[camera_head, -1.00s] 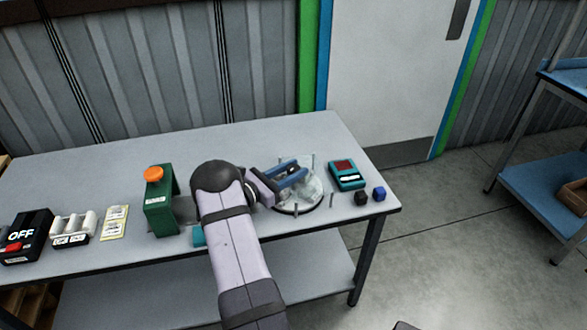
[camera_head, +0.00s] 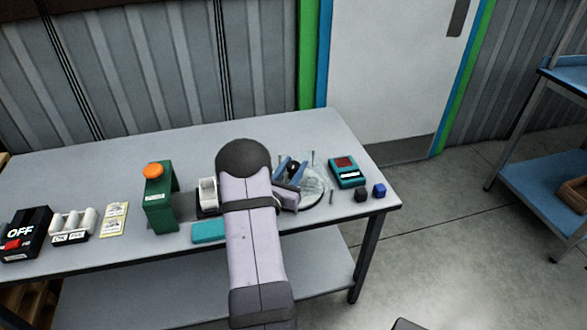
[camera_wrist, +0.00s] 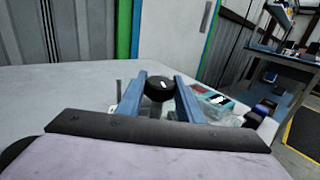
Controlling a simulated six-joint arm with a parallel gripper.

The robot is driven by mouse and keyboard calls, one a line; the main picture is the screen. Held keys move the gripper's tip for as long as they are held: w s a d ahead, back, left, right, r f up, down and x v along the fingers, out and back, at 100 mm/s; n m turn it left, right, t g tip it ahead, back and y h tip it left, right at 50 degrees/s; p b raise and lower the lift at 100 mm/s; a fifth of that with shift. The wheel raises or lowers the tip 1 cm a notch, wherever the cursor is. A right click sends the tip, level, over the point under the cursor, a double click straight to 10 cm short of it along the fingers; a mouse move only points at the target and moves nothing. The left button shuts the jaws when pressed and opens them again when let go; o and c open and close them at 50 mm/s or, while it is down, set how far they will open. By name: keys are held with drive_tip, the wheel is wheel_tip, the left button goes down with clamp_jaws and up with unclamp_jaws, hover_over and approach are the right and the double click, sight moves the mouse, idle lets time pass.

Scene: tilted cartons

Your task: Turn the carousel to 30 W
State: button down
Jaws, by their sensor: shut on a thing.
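The carousel (camera_head: 314,190) is a clear round disc with upright metal pins around it, near the right end of the table. A black round knob (camera_wrist: 159,87) shows between the blue fingers in the wrist view. My gripper (camera_head: 291,167) is at the carousel, its blue fingers closed on the knob; the knob is also just visible in the head view. A teal meter with a dark red display (camera_head: 346,172) stands right of the carousel. Its display cannot be read here. My arm hides the carousel's left side.
A black cube (camera_head: 361,195) and a blue cube (camera_head: 379,190) sit near the table's right edge. Left of my arm are a white holder (camera_head: 208,193), a teal block (camera_head: 208,232), a green stand with an orange button (camera_head: 161,205) and a black OFF box (camera_head: 27,236).

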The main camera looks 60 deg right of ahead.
drive_tip(key=shift+n+t+b, duration=0.35)
drive_tip(key=shift+n+t, duration=0.45)
drive_tip(key=shift+t, duration=0.4)
drive_tip(key=c, duration=1.2)
unclamp_jaws()
drive_tip(key=shift+b+v, duration=0.75)
drive_tip(key=shift+v, duration=2.95)
drive_tip(key=shift+r, duration=0.15)
